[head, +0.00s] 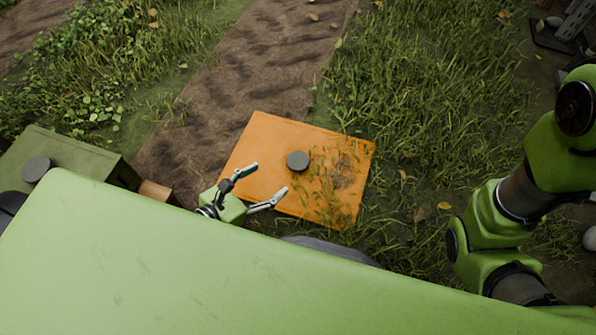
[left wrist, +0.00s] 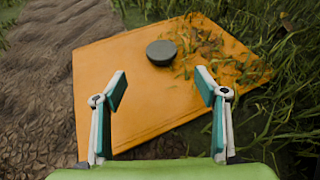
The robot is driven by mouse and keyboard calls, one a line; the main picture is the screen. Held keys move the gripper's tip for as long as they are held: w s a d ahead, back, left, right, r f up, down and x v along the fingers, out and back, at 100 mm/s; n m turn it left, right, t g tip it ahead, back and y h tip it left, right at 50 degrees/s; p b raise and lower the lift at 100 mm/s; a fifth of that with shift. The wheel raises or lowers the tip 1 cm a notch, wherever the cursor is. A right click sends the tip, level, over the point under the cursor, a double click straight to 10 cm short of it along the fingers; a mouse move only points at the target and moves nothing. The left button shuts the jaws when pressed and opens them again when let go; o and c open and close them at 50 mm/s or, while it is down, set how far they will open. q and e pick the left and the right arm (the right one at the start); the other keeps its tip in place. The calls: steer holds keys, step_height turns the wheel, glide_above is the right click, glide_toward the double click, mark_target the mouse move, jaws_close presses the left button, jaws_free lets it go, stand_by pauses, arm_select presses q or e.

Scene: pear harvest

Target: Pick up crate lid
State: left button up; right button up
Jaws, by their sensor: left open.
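The crate lid (head: 262,150) is a flat orange panel lying on the ground, partly on the dirt path and partly on grass. A dark grey round knob (head: 298,161) stands near its middle, and grass and dry leaves cover part of its right side. The lid (left wrist: 120,75) and its knob (left wrist: 161,52) also show in the left wrist view. My left gripper (head: 265,186) is open and empty over the lid's near left part. In the left wrist view its fingers (left wrist: 160,90) stand apart, with the knob beyond the tips. My right gripper is not in view.
A green box (head: 70,160) with a grey knob (head: 36,169) stands at the left. A small brown block (head: 157,192) is beside it. The dirt path (head: 240,70) runs up from the lid, with grass (head: 430,90) on the right.

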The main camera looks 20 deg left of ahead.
mark_target(295, 163)
arm_select(q)
steer(key=shift+w+d, duration=0.15)
steer(key=shift+w, duration=0.3)
steer(key=p+x, duration=0.1)
steer(key=x, duration=0.6)
steer(key=shift+d, duration=0.1)
steer(key=shift+b+x, duration=0.3)
steer(key=shift+x, duration=2.65)
steer(key=shift+s+d, duration=0.1)
steer(key=c, duration=1.4)
